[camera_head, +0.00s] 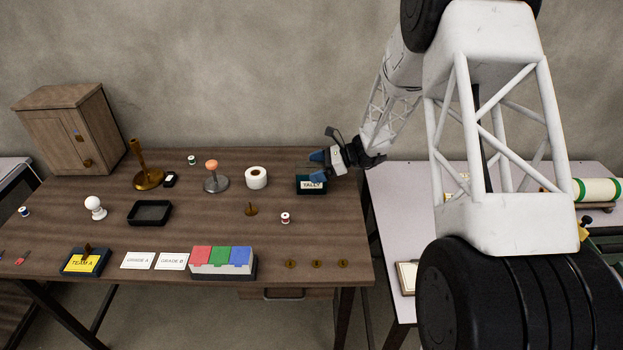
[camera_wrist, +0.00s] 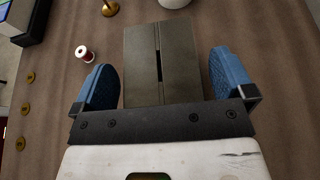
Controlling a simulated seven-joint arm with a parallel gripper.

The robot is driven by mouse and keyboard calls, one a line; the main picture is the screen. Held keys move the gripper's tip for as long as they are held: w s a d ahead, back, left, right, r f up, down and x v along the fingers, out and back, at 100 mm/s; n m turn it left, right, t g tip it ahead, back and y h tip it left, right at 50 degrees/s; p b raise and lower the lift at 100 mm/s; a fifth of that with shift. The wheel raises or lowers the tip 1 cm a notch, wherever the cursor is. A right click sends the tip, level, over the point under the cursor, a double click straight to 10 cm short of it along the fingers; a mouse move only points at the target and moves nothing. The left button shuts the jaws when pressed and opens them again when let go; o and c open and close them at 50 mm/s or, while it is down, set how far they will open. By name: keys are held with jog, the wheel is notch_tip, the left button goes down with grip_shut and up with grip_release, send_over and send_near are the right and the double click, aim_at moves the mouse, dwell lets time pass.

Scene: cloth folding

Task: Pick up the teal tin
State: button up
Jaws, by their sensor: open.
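The teal tin (camera_head: 304,189) is a small dark box with a white TALLY label, at the right back of the brown table. My gripper (camera_head: 317,166) is at the tin, with its blue fingers pointing left. In the wrist view, a dark box with a slotted top (camera_wrist: 140,50), which appears to be the tin, lies between the fingers of my open gripper (camera_wrist: 162,90). A gap shows on each side of it. Its near end is hidden by my gripper's body. The box looks grey-brown there rather than teal.
Brass discs (camera_head: 317,264) line the front edge. The table's right edge is close to the tin.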

jog(key=shift+c, duration=0.5)
jog(key=c, duration=0.9)
jog(key=shift+c, duration=0.4)
jog(key=shift+r, duration=0.2)
jog(key=shift+r, duration=0.55)
jog(key=s+d+r, duration=0.1)
jog(key=s, duration=0.7)
jog(key=s+d+r, duration=0.2)
jog(key=s, duration=0.5)
jog(key=shift+s+r, duration=0.25)
jog(key=shift+s, duration=0.1)
